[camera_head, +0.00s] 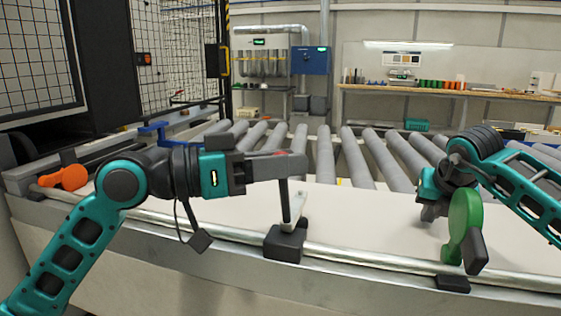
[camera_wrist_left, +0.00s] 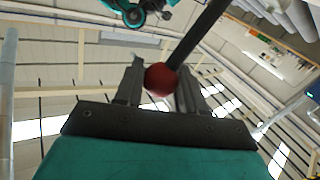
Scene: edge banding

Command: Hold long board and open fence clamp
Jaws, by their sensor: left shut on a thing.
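The long pale board (camera_head: 345,215) lies flat behind the metal rail, in front of the rollers. The fence clamp stands on the rail, with a dark base block (camera_head: 286,243) and an upright dark lever (camera_head: 285,200). My left gripper (camera_head: 292,164) is shut on the red knob at the lever's top. In the left wrist view the red knob (camera_wrist_left: 160,79) sits between the two fingers, with the dark rod (camera_wrist_left: 200,35) running up and right. My right gripper (camera_head: 428,212) is low over the board's right part. Its fingertips are small and partly hidden, so contact is unclear.
A green paddle-shaped part (camera_head: 465,225) with a dark handle stands at the rail, beside my right gripper. An orange part (camera_head: 64,177) is at the rail's left end. Grey rollers (camera_head: 325,155) fill the area behind the board. The board's middle is clear.

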